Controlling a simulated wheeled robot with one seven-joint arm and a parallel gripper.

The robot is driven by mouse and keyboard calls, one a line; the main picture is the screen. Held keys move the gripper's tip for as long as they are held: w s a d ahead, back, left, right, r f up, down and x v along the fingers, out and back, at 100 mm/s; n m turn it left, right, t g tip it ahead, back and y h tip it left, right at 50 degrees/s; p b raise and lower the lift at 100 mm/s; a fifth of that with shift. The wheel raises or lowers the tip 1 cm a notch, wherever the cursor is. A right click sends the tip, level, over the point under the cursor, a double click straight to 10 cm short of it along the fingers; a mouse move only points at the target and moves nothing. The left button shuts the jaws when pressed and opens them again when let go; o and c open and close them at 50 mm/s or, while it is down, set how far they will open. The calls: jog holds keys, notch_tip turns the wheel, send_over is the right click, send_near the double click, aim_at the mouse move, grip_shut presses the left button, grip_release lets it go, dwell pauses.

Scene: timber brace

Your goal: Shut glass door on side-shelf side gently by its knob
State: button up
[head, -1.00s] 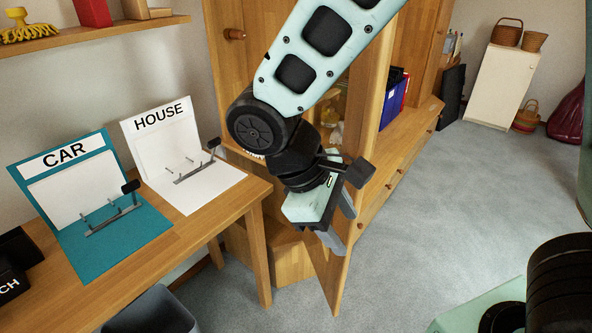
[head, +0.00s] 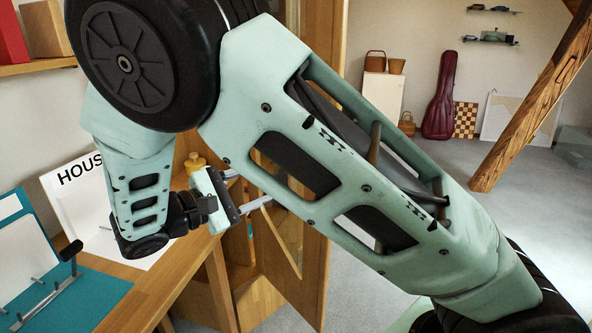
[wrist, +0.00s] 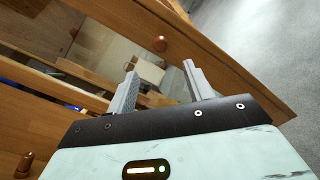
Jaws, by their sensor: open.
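A wooden-framed glass door (head: 318,215) stands open, edge toward me, in the middle of the head view. My gripper (head: 250,189) is open and empty to the left of the door frame, fingers pointing right. In the wrist view, my gripper (wrist: 162,76) has its two fingers spread. A round wooden knob (wrist: 161,43) on the door frame (wrist: 205,55) lies just beyond the gap between the fingertips, apart from them as far as I can tell. The glass pane (wrist: 105,60) shows shelves through it. My forearm hides much of the door in the head view; its knob is not visible there.
Another wooden knob (wrist: 24,163) shows lower left in the wrist view. Open grey carpet (head: 440,190) lies right of the door.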

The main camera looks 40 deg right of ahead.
jog(key=d, duration=1.2)
jog(key=shift+w, duration=0.2)
jog(key=shift+a, duration=0.1)
grip_shut()
